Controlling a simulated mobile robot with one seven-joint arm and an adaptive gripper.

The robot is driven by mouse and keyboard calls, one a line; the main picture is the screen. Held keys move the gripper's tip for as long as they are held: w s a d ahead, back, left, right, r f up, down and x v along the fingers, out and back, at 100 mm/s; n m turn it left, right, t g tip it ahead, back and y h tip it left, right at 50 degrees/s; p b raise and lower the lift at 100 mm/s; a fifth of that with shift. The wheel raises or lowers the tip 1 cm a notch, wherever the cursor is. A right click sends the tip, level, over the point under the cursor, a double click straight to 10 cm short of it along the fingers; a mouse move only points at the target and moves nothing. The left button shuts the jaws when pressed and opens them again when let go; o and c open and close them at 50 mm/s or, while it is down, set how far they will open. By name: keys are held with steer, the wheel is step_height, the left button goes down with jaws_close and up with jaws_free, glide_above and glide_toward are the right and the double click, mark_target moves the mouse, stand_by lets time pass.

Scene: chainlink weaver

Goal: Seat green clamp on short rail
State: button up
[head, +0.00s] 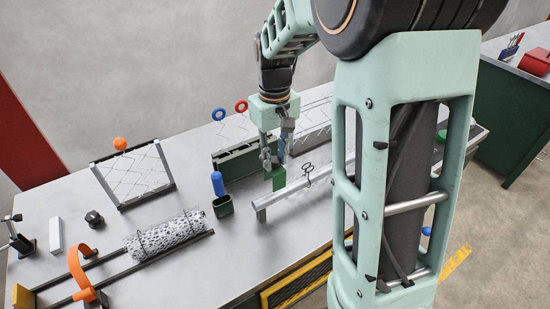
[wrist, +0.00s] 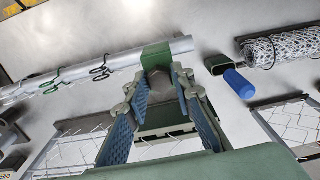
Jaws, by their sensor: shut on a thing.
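The green clamp (head: 277,179) is a small block between the fingertips of my gripper (head: 274,163), which is shut on it. The clamp also shows in the wrist view (wrist: 157,56), past the fingertips (wrist: 165,82). The short rail (head: 292,192) is a silver bar raised on an end post above the bench. In the wrist view the clamp overlaps the rail (wrist: 105,68) near one end. In the head view the clamp is at the rail's far side. I cannot tell whether it touches or sits on the rail.
Dark wire hooks (head: 308,174) hang on the rail, right of the clamp. A green rack (head: 237,163) is behind. A mesh roll (head: 170,232) lies at left.

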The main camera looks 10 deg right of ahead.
step_height(320, 180, down, 10)
steer(key=b, duration=0.6)
steer(key=shift+r+b, duration=0.15)
steer(key=shift+b, duration=0.2)
steer(key=o, duration=1.1)
step_height(320, 180, up, 12)
steer(key=shift+r, duration=0.1)
